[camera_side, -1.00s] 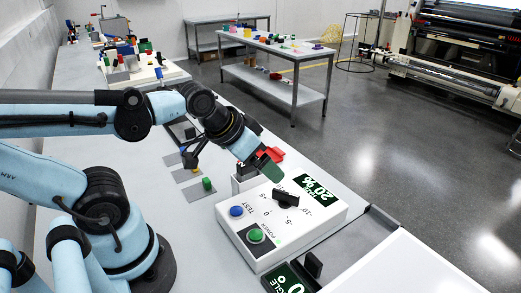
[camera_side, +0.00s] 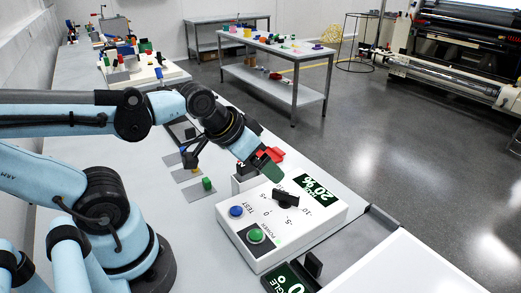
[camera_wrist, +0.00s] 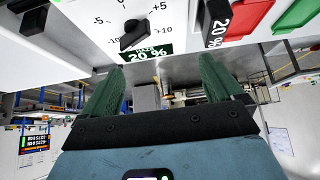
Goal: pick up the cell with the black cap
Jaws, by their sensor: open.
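My gripper (camera_side: 268,168) is above the back corner of the white control box in the side view. In the wrist view my gripper (camera_wrist: 158,68) has its two green fingers apart with nothing between them. I cannot pick out a cell with a black cap in either view. Small upright pieces stand on grey plates left of the box in the side view: a green one (camera_side: 207,184), with smaller yellow and blue ones farther back. Their caps are too small to tell. My arm hides part of that area.
The white control box (camera_side: 238,246) has a black dial (camera_side: 286,199), a blue button (camera_side: 236,211), a green button (camera_side: 255,236) and a "20 %" display (camera_side: 315,187). A red part (camera_side: 277,154) is behind my gripper.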

